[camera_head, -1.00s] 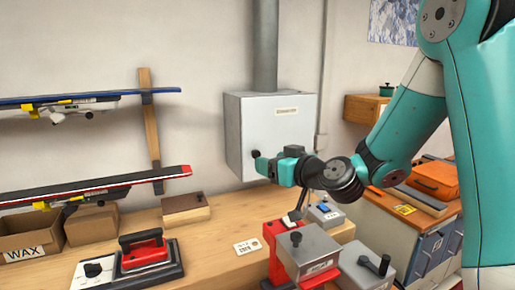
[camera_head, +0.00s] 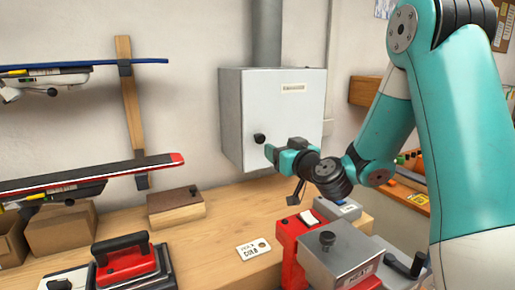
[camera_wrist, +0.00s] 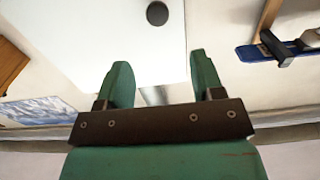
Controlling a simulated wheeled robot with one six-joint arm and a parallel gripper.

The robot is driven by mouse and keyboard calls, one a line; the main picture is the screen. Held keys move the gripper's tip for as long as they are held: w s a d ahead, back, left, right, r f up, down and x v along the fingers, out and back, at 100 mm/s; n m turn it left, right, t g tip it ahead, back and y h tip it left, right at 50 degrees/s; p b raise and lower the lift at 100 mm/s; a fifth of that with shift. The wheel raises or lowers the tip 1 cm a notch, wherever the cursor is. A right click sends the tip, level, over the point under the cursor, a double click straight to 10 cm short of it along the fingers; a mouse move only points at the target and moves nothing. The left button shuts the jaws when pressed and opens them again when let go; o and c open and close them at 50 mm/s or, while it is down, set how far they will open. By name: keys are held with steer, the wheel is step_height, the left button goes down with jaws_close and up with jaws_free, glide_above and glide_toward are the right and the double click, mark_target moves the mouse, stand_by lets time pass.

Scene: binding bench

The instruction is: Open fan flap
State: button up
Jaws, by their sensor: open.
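The fan flap is the pale grey front of a metal box (camera_head: 285,115) on the wall, with a small label near its top. It looks shut. A round black knob (camera_head: 259,138) sits at its lower left; the wrist view shows the knob (camera_wrist: 157,13) too. My gripper (camera_head: 268,152) is just below and right of the knob in the head view. In the wrist view my gripper (camera_wrist: 160,62) is open, with nothing between its two green fingers. The knob lies beyond the fingertips, roughly centred between them, with a visible gap.
A grey duct (camera_head: 266,35) rises from the box. Below is a wooden bench (camera_head: 215,225) with a small brown box (camera_head: 175,206), a red iron (camera_head: 128,268), a card (camera_head: 253,249) and a red and grey machine (camera_head: 340,256). Skis (camera_head: 90,178) hang at left.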

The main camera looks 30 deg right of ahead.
mark_target(261, 140)
steer(key=w+p, duration=1)
steer(key=w, duration=0.1)
steer(key=shift+d, duration=0.1)
steer(key=shift+w+f+p, duration=0.3)
steer(key=shift+w+p, duration=0.1)
steer(key=shift+w, duration=0.2)
steer(key=shift+c, duration=0.2)
steer(key=c, duration=1.1)
